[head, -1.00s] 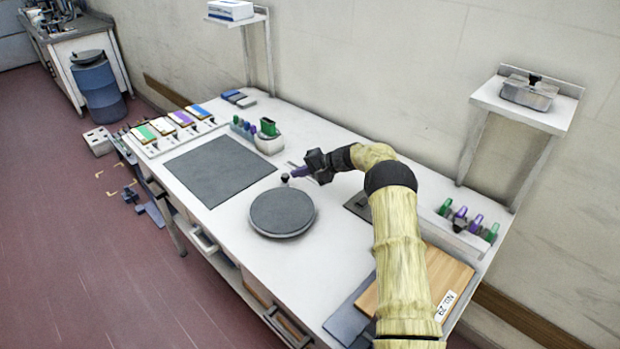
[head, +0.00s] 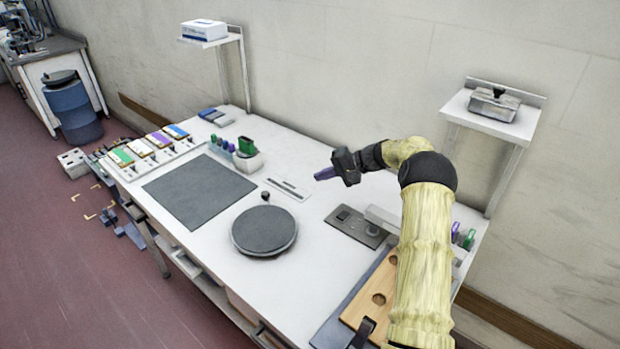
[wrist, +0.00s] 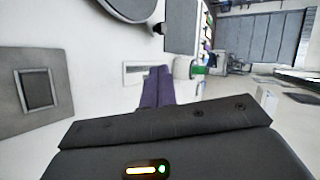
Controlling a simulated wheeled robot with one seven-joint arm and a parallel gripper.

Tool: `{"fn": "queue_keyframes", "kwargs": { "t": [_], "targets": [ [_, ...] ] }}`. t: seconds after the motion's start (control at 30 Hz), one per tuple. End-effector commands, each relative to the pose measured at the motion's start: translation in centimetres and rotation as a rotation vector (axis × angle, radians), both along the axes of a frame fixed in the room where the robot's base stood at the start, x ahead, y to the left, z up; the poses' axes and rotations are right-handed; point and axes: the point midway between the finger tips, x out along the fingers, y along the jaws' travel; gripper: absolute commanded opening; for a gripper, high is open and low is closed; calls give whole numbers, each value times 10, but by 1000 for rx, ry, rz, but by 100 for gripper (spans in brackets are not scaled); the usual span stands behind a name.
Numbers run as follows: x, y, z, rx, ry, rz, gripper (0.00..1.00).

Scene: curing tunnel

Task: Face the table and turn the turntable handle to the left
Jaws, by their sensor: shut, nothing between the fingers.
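The turntable is a round dark grey disc (head: 264,231) lying on the white table (head: 300,235). Its small dark knob-like handle (head: 265,196) stands at the disc's far edge. In the wrist view the disc (wrist: 130,8) is cut off at the top, with the handle (wrist: 159,28) at its edge. My gripper (head: 322,174) has purple fingers, shut and empty. It is raised above the table, right of the handle and apart from it. The fingers (wrist: 158,82) also show in the wrist view, pressed together.
A dark square mat (head: 198,190) lies left of the disc. A green-topped white holder (head: 248,158) stands behind it. A grey panel (head: 355,227) and a wooden board with holes (head: 370,295) lie to the right. Wall shelves (head: 492,112) stand behind the table.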

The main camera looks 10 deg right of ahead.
Motion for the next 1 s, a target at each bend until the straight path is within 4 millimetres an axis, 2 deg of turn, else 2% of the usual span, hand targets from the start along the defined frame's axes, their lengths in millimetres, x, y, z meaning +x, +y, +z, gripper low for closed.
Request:
{"fn": "queue_keyframes", "kwargs": {
  "t": [0.47,0.67,0.83,1.0],
  "targets": [
    [-3,-4,2,-6,6,2,0],
    [-13,3,-14,-85,61,23,0],
    [-24,12,-33,-222,106,54,0],
    [-29,20,-43,-360,94,81,0]
  ]
}}
